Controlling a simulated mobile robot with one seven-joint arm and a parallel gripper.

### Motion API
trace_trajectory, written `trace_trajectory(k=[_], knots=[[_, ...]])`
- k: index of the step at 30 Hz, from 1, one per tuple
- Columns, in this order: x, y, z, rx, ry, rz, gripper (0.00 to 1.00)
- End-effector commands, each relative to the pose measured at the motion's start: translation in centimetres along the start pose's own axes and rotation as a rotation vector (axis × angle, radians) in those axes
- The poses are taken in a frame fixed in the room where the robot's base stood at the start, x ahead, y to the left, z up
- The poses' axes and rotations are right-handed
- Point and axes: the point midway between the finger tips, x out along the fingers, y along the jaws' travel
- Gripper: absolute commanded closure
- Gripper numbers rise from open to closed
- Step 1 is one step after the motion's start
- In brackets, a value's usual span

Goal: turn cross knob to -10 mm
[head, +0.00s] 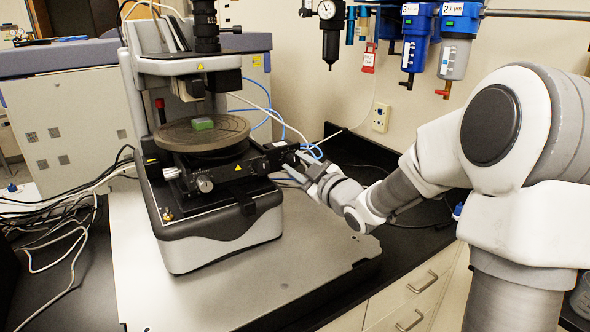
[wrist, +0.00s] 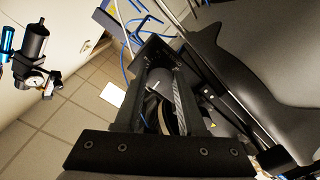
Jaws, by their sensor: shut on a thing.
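The stylus profiler (head: 222,240) stands on a light base plate, with a round stage (head: 180,140) under its upright head. A small green block (head: 203,124) lies on the stage. My gripper (head: 300,166) reaches in from the right to the right end of the stage's black carriage. In the wrist view my gripper (wrist: 158,75) is shut on a dark round knob (wrist: 158,82), apparently the cross knob. The knob is mostly hidden by the fingers, and its setting cannot be read. A second, silver-faced knob (head: 204,184) on the carriage front is free.
Loose cables (head: 65,225) lie left of the profiler. Blue and white tubes (head: 268,112) hang behind the stage near my gripper. The base plate's front (head: 235,295) is clear.

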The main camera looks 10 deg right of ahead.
Motion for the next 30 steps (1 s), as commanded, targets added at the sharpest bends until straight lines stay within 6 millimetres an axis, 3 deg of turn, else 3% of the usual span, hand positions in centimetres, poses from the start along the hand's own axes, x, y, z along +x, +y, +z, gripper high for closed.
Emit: trace_trajectory(k=[18,30], knots=[[0.01,-0.33,0.42,-0.520,0.001,0.001,1.00],[0.01,-0.06,0.09,-0.562,-0.001,0.000,1.00]])
